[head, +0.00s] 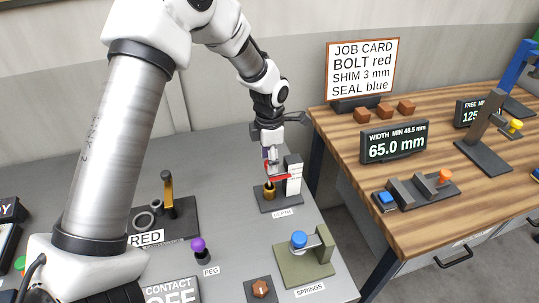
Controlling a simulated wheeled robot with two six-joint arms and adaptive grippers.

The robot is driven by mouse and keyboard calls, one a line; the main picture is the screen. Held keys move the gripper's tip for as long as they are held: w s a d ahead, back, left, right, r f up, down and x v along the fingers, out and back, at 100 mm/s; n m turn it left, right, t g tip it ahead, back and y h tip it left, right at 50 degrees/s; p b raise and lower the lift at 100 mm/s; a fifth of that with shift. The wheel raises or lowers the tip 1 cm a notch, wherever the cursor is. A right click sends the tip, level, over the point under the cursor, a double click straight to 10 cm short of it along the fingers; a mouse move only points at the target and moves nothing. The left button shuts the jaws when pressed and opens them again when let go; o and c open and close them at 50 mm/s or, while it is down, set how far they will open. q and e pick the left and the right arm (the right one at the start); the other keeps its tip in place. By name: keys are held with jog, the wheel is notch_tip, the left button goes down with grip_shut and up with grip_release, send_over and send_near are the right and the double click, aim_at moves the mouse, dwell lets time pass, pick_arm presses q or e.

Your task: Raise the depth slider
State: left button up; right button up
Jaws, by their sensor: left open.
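The depth gauge is a small stand with a white scale plate (294,174) on a dark base (280,203), labelled DEPTH, on the grey table. Its red slider (279,177) sits low beside the scale. A brass cylinder (270,189) stands under the slider's left end. My left gripper (270,158) points down just above the slider and is open. Its fingertips are small here and partly overlap the gauge, so contact with the slider cannot be told. My right gripper is not in view.
Nearby on the grey table (225,170) stand a springs fixture (320,262), a purple-topped peg (201,255) and a dark RED plate with rings (185,225). A wooden table (430,185) at right holds a 65.0 mm width display (394,142) and a job card (362,70).

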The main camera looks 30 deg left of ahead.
pick_arm(q)
jog(key=shift+w+a+f, duration=0.15)
jog(key=shift+w+f, duration=0.05)
jog(key=shift+f, duration=0.2)
jog(key=shift+s+r, duration=0.15)
jog(key=shift+s+d+r, duration=0.15)
jog(key=shift+s+d, duration=0.05)
jog(key=shift+d, duration=0.1)
jog(key=c, duration=1)
jog(key=shift+a, duration=0.1)
grip_shut()
jog(key=shift+w+r+p, duration=0.2)
jog(key=shift+r+p, duration=0.7)
jog(key=shift+r, duration=0.15)
jog(key=o, duration=1)
grip_release()
